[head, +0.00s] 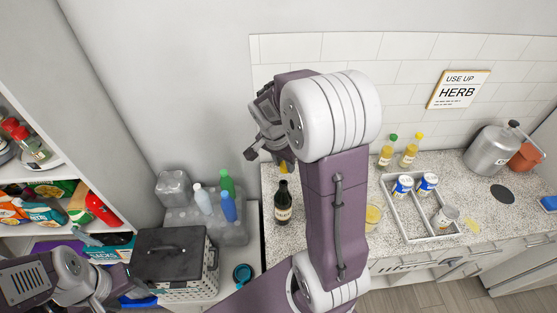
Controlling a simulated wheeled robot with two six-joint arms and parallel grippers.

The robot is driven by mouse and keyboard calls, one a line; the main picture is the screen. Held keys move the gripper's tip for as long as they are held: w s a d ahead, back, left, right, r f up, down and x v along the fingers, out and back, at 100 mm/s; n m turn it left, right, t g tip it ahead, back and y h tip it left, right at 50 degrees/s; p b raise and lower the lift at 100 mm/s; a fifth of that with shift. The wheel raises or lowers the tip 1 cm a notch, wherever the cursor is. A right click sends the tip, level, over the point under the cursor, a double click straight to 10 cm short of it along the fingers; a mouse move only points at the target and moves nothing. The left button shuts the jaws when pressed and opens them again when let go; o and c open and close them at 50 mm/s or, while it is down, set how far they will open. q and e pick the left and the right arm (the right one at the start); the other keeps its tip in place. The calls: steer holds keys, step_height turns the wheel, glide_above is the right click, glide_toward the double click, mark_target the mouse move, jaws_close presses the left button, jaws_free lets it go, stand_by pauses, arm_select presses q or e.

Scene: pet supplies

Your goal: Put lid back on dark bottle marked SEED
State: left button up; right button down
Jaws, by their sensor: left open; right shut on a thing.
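The dark bottle (283,208) stands upright on the speckled counter near its left end. It has a pale label that is too small to read. My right gripper (268,154) is above the bottle and a little to its left, apart from it. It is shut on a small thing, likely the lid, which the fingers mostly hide. A bit of yellow shows by the fingers, and I cannot tell what it belongs to. My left gripper (128,288) is open at the lower left, near the shelf and the black-lidded crate, away from the bottle.
My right arm covers the counter's middle. To its right are a jar (373,216), a divided tray (405,222) with cans, two oil bottles (398,152) and a metal pot (492,150). Left are a crate (182,290), several coloured bottles (215,200) and a stocked shelf (35,170).

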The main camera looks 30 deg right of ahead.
mark_target(281, 171)
steer(key=shift+f, duration=0.3)
steer(key=f+b, duration=0.2)
steer(key=f, duration=0.1)
steer(key=f+b, duration=0.1)
steer(key=b, duration=0.1)
steer(key=shift+w+a+f, duration=0.1)
steer(key=shift+a+f, duration=0.2)
steer(key=shift+d+f+b, duration=0.2)
steer(key=shift+f+b, duration=0.35)
steer(key=shift+b, duration=0.05)
steer(key=shift+a, duration=0.15)
steer(key=shift+f+b, duration=0.15)
steer(key=shift+b, duration=0.45)
stand_by(0.8)
stand_by(0.3)
